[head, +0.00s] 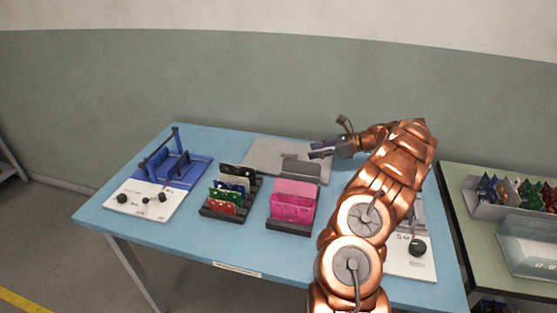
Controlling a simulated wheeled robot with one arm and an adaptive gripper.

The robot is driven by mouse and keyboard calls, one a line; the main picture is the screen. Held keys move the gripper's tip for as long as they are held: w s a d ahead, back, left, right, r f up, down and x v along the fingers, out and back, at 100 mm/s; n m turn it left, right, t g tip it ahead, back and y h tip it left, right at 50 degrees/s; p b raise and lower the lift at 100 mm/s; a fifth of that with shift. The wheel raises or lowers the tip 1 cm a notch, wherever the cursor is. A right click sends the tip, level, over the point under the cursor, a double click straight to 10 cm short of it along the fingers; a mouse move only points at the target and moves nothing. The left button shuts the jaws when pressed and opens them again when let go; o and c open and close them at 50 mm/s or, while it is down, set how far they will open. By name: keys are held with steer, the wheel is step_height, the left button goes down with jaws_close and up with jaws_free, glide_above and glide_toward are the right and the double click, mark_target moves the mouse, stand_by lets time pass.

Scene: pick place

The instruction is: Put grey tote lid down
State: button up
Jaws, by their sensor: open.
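The grey tote lid (268,156) lies flat at the back of the blue table (140,213), near the wall. Its front right part is partly hidden behind a dark holder. My gripper (314,151) is at the right end of the lid, with its dark fingers pointing left. The fingers are open and nothing shows between them. I cannot tell whether they touch the lid.
Two dark racks stand in front of the lid, one with colourful packets (229,192), one with pink packets (293,203). Another white board (412,262) is partly behind my arm. A side table holds a clear bin (530,247).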

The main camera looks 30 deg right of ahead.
mark_target(292, 153)
steer(key=shift+w+d+f, duration=0.3)
steer(key=shift+w+f, duration=0.15)
steer(key=shift+f, duration=0.15)
steer(key=x, duration=0.2)
steer(key=shift+w+a+r, duration=0.1)
steer(key=shift+w+a, duration=0.1)
steer(key=shift+a, duration=0.1)
steer(key=shift+w+r+p+x, duration=0.15)
steer(key=shift+r+x, duration=0.05)
steer(key=shift+x, duration=1.15)
steer(key=shift+w+r+p+x, duration=0.15)
steer(key=shift+x, duration=1.2)
steer(key=shift+d, duration=0.1)
jaws_close()
